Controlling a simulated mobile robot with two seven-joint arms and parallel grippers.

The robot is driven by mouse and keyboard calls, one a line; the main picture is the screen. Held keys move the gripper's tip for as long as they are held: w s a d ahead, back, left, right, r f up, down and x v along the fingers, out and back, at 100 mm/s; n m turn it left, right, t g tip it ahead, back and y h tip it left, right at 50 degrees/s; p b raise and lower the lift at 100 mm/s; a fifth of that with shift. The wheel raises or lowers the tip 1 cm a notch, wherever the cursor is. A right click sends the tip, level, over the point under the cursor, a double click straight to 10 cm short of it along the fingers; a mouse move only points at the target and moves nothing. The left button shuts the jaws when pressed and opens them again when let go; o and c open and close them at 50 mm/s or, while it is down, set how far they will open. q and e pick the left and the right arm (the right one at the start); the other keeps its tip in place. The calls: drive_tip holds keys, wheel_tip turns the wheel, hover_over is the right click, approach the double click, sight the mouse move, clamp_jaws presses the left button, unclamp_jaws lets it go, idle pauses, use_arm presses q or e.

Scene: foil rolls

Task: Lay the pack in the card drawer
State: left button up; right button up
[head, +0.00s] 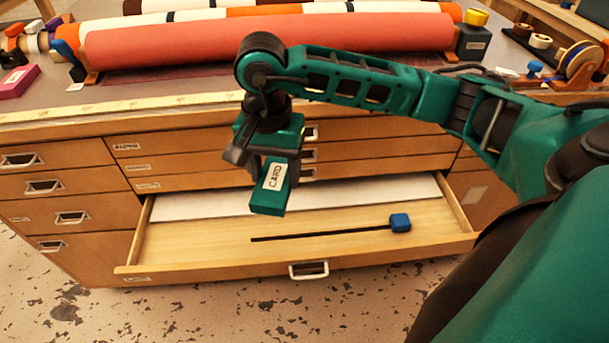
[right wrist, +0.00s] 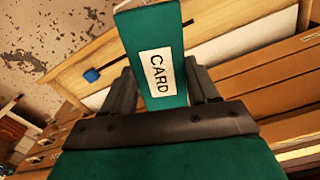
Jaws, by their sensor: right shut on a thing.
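The pack is a green box with a white label reading CARD (head: 269,199). My right gripper (head: 262,162) is shut on it and holds it above the open drawer, tilted a little. In the right wrist view the pack (right wrist: 165,95) stands between the two dark fingers (right wrist: 163,92). The card drawer (head: 180,247) is pulled out low in the cabinet. White sheets (head: 370,194) lie at its back, and its front part is bare wood. My left gripper is not in view.
A thin black rod with a blue block (head: 400,222) lies in the drawer at the right; the drawer's left front is clear. Closed drawers (head: 190,144) rise behind. Large rolls (head: 270,40) lie on the worktop, with a pink box (head: 18,81) at the left.

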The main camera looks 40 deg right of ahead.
sight(285, 160)
drive_tip(key=d+f+m+b, duration=0.1)
drive_tip(key=m+b, duration=0.1)
drive_tip(key=m, duration=0.1)
drive_tip(key=w+d+f+m+b, duration=0.1)
drive_tip(key=m+b, duration=0.2)
drive_tip(key=m, duration=0.1)
drive_tip(key=w+d+f+m+b, duration=0.1)
drive_tip(key=m+b, duration=0.2)
drive_tip(key=m, duration=0.1)
drive_tip(key=shift+d+f, duration=0.1)
drive_tip(key=shift+f, duration=0.25)
drive_tip(key=shift+d+m+b, duration=0.15)
drive_tip(key=shift+m+b, duration=0.45)
drive_tip(key=shift+m, duration=0.4)
drive_tip(key=shift+w+d+m+b, duration=0.1)
drive_tip(key=shift+d+m+b, duration=0.2)
drive_tip(key=shift+m, duration=0.4)
wheel_tip(285, 160, down, 15)
drive_tip(key=b, duration=0.3)
drive_tip(key=shift+a+r, duration=0.1)
drive_tip(key=shift+r, duration=0.1)
wheel_tip(285, 160, down, 5)
drive_tip(key=shift+f+b, duration=0.1)
drive_tip(key=shift+b, duration=0.9)
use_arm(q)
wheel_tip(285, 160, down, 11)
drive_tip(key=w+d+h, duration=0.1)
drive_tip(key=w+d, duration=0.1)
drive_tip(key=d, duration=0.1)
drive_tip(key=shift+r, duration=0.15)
